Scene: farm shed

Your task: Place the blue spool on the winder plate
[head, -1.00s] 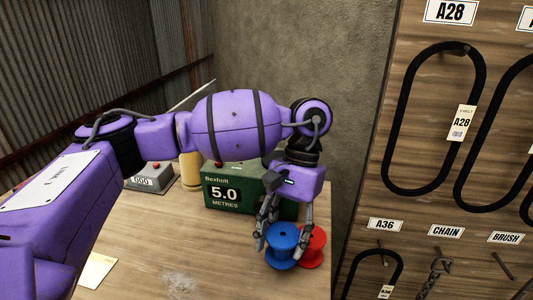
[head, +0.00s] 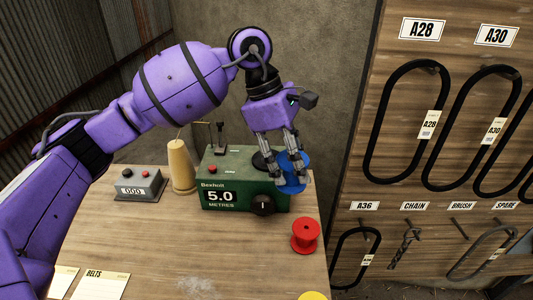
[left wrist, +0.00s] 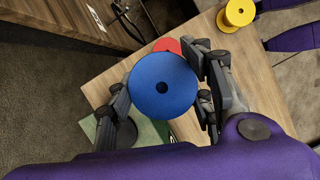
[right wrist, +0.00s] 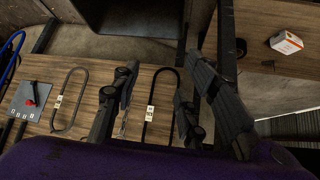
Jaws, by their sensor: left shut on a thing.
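The blue spool (head: 294,185) is held between the fingers of my left gripper (head: 287,172), at the right end of the green winder box (head: 214,176). In the left wrist view the spool's round blue face (left wrist: 150,88) fills the space between the fingers (left wrist: 160,88). A dark round plate (head: 262,161) on top of the box shows partly behind the fingers. A dark disc, probably that plate, shows below left of the spool in the left wrist view (left wrist: 127,132). My right gripper (right wrist: 160,78) is open and empty, seen only in the right wrist view.
A red spool (head: 305,237) stands on the table in front of the winder. A yellow spool (head: 313,296) is at the front edge. A tan cone (head: 181,165) and a grey counter box (head: 138,186) stand left. A pegboard with belts (head: 430,150) rises at right.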

